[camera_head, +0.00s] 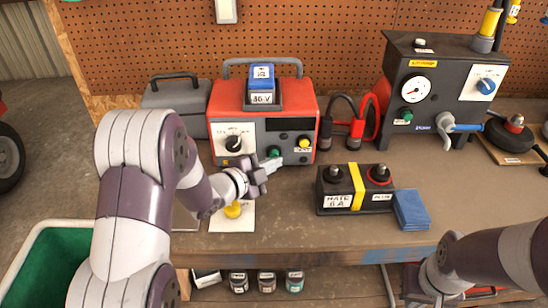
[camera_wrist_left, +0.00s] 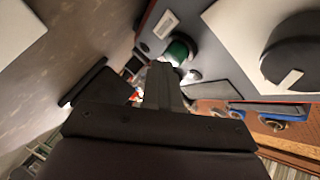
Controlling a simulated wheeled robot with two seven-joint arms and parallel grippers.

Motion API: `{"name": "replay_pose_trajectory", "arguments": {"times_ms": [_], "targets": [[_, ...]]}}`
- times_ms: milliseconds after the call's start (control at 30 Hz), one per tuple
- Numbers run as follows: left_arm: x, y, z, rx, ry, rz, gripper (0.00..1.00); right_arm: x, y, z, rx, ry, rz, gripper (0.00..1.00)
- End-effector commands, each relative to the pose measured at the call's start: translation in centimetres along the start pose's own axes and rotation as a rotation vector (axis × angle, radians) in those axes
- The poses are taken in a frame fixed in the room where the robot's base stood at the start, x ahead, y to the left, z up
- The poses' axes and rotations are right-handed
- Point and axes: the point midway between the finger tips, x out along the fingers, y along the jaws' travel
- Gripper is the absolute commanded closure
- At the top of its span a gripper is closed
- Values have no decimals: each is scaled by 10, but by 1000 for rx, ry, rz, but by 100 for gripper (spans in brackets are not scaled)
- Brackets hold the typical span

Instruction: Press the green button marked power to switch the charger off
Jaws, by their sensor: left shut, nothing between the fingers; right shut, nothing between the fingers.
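The charger (camera_head: 221,103) is a red box with a grey front panel, standing at the back of the bench. Its green button (camera_head: 273,152) is low on the panel, right of the black dial (camera_head: 233,143). My left gripper (camera_head: 277,162) is shut and empty, its fingertips just below and in front of the green button. In the left wrist view, the green button (camera_wrist_left: 179,50) is close to the tips of my shut left fingers (camera_wrist_left: 160,70); I cannot tell whether they touch. The button's label is not readable. My right arm is at the lower right, its fingers out of frame.
A black battery (camera_head: 340,203) with a yellow strap stands right of my left gripper, beside a blue cloth (camera_head: 411,210). A dark gauge unit (camera_head: 398,62) stands right.

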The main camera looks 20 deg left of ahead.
Motion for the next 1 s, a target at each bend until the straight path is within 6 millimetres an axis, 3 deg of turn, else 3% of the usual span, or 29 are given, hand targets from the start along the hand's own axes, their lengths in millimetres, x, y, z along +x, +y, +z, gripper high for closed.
{"name": "replay_pose_trajectory", "arguments": {"times_ms": [500, 1000], "targets": [[-13, 10, -9, 0, 0, 0, 100, 3, 0, 0, 0, 0, 0, 100], [-52, 38, -38, 0, 0, 0, 100, 9, 0, 1, 0, 0, 0, 100]]}}
